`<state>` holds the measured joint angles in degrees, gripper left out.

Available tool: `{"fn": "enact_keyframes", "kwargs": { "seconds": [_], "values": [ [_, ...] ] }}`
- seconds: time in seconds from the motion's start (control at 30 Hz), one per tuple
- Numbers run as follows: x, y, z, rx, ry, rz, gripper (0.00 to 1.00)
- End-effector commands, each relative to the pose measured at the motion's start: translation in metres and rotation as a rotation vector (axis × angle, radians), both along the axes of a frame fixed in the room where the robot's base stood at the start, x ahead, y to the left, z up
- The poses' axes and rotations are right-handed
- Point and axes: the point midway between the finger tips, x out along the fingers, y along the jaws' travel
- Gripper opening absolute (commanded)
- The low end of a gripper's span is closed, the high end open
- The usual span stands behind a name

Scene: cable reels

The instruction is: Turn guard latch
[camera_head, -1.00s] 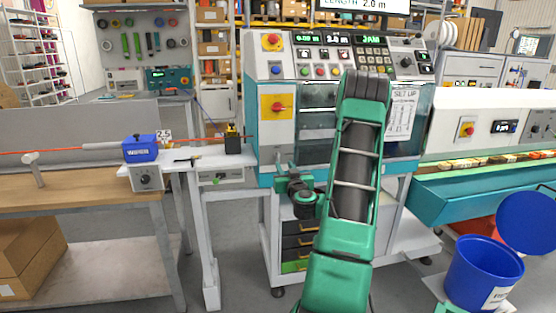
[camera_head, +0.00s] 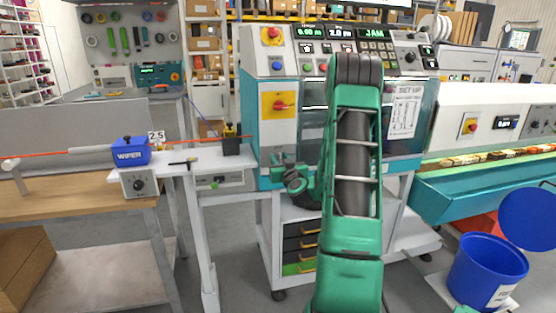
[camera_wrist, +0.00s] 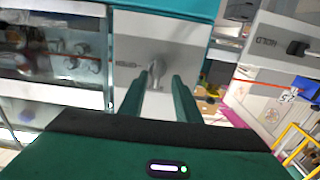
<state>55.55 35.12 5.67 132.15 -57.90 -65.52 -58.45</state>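The guard latch (camera_wrist: 156,68) is a small metal handle on a light grey panel beside the clear guard. In the wrist view it stands ahead of and between the fingertips of my gripper (camera_wrist: 160,76). The fingers are parted with a gap between them. Contact with the latch cannot be told. In the head view my gripper (camera_head: 278,162) is at the machine's lower left front, below the yellow plate with a red knob (camera_head: 280,105). The latch cannot be made out there. The clear guard (camera_wrist: 55,50) fills the left of the wrist view, and my arm hides part of the machine front.
The machine display (camera_head: 374,34) reads JAM. A blue wiper box (camera_head: 130,152) and a dark block (camera_head: 231,146) stand on the bench at left, with an orange cable running through. A blue bin (camera_head: 487,270) stands at lower right. A drawer unit (camera_head: 300,248) sits below the machine.

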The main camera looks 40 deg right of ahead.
Motion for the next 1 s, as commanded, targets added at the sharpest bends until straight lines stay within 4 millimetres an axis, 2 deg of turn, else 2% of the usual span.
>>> {"fn": "enact_keyframes", "kwargs": {
  "seconds": [0.33,0.47,0.7,0.73,1.0],
  "values": [
    [-0.004,-0.019,0.002,-0.003,-0.007,-0.014,0.28],
    [-0.005,-0.020,0.001,-0.002,-0.006,-0.016,0.00],
    [-0.003,-0.021,0.000,-0.003,-0.003,-0.017,0.00],
    [-0.002,-0.015,0.000,-0.003,-0.003,-0.016,0.00],
    [0.000,-0.018,-0.003,0.031,-0.020,-0.013,0.00]
  ]
}}
